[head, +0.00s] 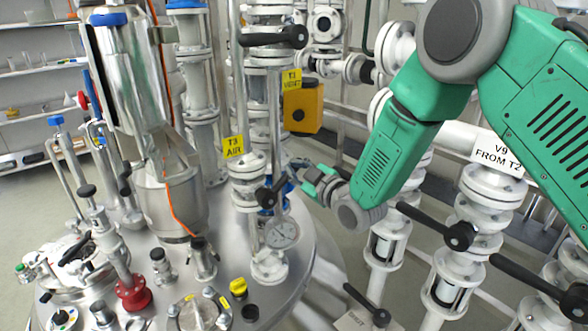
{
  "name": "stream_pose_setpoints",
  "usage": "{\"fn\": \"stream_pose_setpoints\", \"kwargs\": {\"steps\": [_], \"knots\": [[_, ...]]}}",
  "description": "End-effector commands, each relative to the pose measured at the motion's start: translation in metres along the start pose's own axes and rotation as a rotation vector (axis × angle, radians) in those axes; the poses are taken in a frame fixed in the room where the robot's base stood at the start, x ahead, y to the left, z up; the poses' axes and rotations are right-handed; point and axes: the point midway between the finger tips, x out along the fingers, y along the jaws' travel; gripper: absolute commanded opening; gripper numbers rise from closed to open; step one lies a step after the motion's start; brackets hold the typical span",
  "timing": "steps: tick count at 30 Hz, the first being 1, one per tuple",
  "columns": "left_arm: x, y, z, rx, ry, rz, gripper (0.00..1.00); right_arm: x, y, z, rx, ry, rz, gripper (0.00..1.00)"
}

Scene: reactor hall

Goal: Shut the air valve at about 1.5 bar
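The air valve's black handle (271,195) is on the white pipe, below the yellow "T3 AIR" label (233,146). A round pressure gauge (282,233) with a white dial sits just below the handle; its needle is too small to read. My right gripper (292,174) comes in from the right, close beside the valve handle. Its fingers are small and overlap the valve in the picture, so I cannot tell whether they touch the handle or how far they are open. My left gripper is not in view.
A yellow "T3 VENT" label (291,79) and a yellow box (304,107) are above my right gripper. A long black lever (272,37) is higher up. The steel vessel lid (225,265) carries several fittings. "V9 FROM T2" piping (490,181) with black levers stands at the right.

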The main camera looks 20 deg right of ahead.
Motion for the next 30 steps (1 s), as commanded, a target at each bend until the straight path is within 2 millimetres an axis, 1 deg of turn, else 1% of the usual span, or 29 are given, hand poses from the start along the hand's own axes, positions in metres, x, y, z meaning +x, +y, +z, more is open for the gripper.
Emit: {"fn": "stream_pose_setpoints", "kwargs": {"steps": [1,8,18,24,26,30], "knots": [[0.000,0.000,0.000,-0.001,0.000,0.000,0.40,-0.001,0.000,0.005,0.012,-0.012,0.001,0.00],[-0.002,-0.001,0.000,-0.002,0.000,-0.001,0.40,0.001,0.000,0.017,0.140,-0.016,-0.008,0.00],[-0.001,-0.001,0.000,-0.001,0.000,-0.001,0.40,-0.001,0.001,0.050,0.420,-0.022,-0.021,0.00],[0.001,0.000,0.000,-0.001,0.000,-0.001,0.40,-0.001,-0.003,0.061,0.548,-0.025,-0.025,0.00],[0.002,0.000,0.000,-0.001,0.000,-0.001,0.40,0.000,-0.004,0.063,0.571,-0.025,-0.027,0.00],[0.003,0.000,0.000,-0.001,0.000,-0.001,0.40,0.000,-0.006,0.067,0.564,-0.025,-0.028,0.00]]}}
